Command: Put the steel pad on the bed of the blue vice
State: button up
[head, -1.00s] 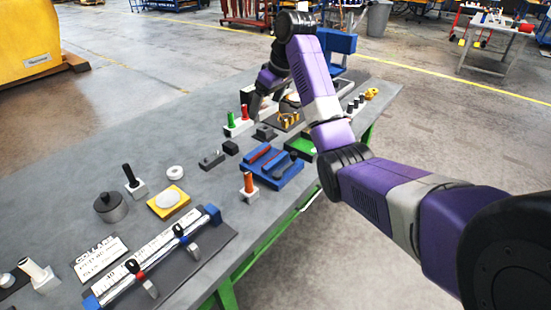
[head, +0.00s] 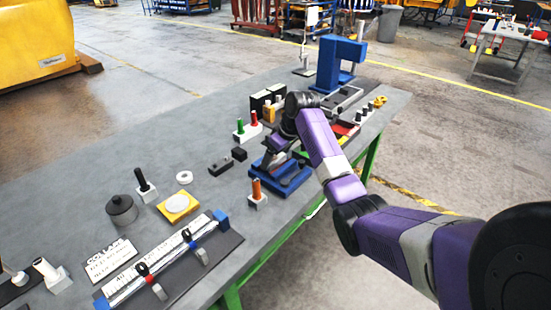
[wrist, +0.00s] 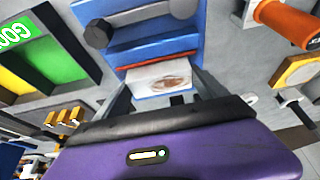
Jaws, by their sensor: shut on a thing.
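The blue vice (head: 292,181) lies on the grey bench, partly hidden by my gripper in the head view. It also shows in the wrist view (wrist: 150,50), with a dark round-ended handle across it. My gripper (head: 268,160) is low over the vice. In the wrist view my gripper (wrist: 162,90) is shut on the steel pad (wrist: 158,76), a pale flat block with a brownish oval on its face. The pad is over the vice; whether it touches the bed I cannot tell.
An orange-handled plug (head: 257,194) stands close in front of the vice. A small black block (head: 239,154) and green and red plugs (head: 254,119) are behind and left. A blue machine (head: 340,62) stands at the bench's far end.

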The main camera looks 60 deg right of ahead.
jog(key=shift+f, duration=0.4)
jog(key=shift+f, duration=0.15)
jog(key=o, duration=2)
jog(key=b+v, duration=0.1)
jog(key=v, duration=1.1)
